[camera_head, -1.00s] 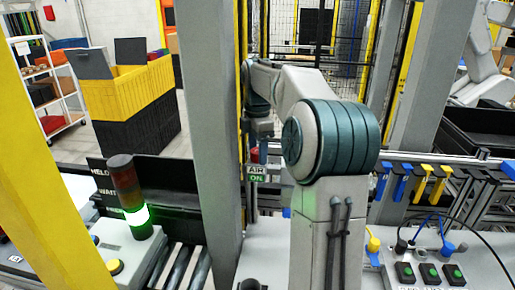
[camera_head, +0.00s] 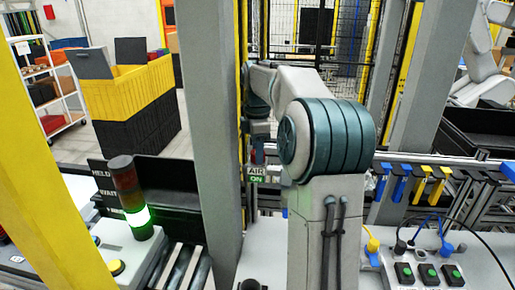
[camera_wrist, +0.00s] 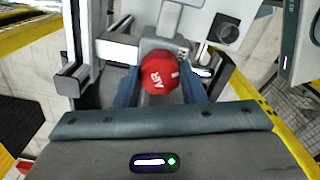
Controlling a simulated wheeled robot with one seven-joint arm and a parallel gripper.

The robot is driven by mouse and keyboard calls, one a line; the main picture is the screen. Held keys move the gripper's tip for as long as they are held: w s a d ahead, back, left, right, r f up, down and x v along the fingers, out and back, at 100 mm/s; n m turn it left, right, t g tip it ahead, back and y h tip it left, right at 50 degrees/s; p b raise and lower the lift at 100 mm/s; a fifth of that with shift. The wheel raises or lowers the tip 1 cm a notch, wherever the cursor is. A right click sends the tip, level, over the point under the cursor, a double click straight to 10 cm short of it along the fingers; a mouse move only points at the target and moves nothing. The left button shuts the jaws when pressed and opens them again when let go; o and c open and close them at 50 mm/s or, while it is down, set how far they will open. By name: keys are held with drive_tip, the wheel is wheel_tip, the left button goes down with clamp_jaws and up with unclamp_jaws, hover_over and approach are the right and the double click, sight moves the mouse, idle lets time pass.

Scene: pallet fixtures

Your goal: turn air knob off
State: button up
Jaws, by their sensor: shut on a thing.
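The red round air knob (camera_wrist: 160,73), with white "AIR" lettering, is in the upper middle of the wrist view on a grey fitting. My gripper (camera_wrist: 160,88) is shut on the knob, with one dark blue finger on each side of it. In the head view, a small "AIR ON" sign (camera_head: 257,174) hangs beside the grey pillar, with "ON" on green. My arm reaches behind that pillar, and my gripper is mostly hidden there.
The thick grey pillar (camera_head: 210,130) stands close left of my arm. A signal tower (camera_head: 130,195) with its green segment lit stands at left. Blue and yellow hooks (camera_head: 420,182) and a button box (camera_head: 430,273) are at right.

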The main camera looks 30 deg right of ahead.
drive_tip(key=m+p, duration=0.1)
drive_tip(key=m, duration=0.3)
drive_tip(key=shift+r+m, duration=0.1)
drive_tip(key=shift+m, duration=0.2)
drive_tip(key=m, duration=0.4)
drive_tip(key=shift+m, duration=0.4)
drive_tip(key=o, duration=1)
wheel_tip(320, 180, up, 14)
drive_tip(key=shift+f, duration=0.2)
